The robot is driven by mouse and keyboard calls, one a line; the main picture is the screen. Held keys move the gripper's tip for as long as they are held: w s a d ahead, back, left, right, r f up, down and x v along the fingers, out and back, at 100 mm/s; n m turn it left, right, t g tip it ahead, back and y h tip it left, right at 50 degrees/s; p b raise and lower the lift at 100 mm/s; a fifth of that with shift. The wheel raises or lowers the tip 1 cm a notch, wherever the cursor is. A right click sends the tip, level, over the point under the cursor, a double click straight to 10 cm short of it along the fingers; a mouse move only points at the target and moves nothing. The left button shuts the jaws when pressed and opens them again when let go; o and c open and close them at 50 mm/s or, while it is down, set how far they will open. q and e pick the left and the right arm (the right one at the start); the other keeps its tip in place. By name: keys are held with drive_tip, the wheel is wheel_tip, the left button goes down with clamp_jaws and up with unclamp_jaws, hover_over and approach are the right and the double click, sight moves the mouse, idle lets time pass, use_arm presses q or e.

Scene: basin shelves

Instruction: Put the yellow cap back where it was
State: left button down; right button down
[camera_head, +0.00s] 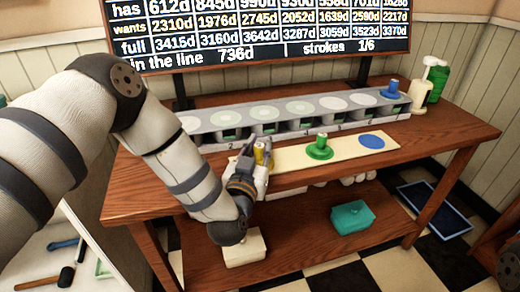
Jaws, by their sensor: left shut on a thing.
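My left gripper (258,160) is shut on the yellow cap (260,152), of which only the yellow knob shows. The gripper hides the rest of the cap. It is over the left end of a cream board (290,160) at the table's front; I cannot tell whether the cap touches the board. A green cap (319,150) stands on the board, with a flat blue disc mark (371,141) to its right. A blue cap (391,90) sits on the right end of a long grey basin row (350,118). My right gripper is not in view.
The grey row has several pale round spots on top. White and green bottles (424,88) stand at the table's right end. A scoreboard (260,35) stands behind. A teal box (352,217) and a cream block (244,247) lie on the lower shelf.

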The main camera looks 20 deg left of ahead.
use_arm(q)
drive_tip(key=shift+r, duration=0.15)
drive_tip(key=shift+f, duration=0.25)
drive_tip(key=c, duration=1.5)
unclamp_jaws()
drive_tip(key=shift+o, duration=0.4)
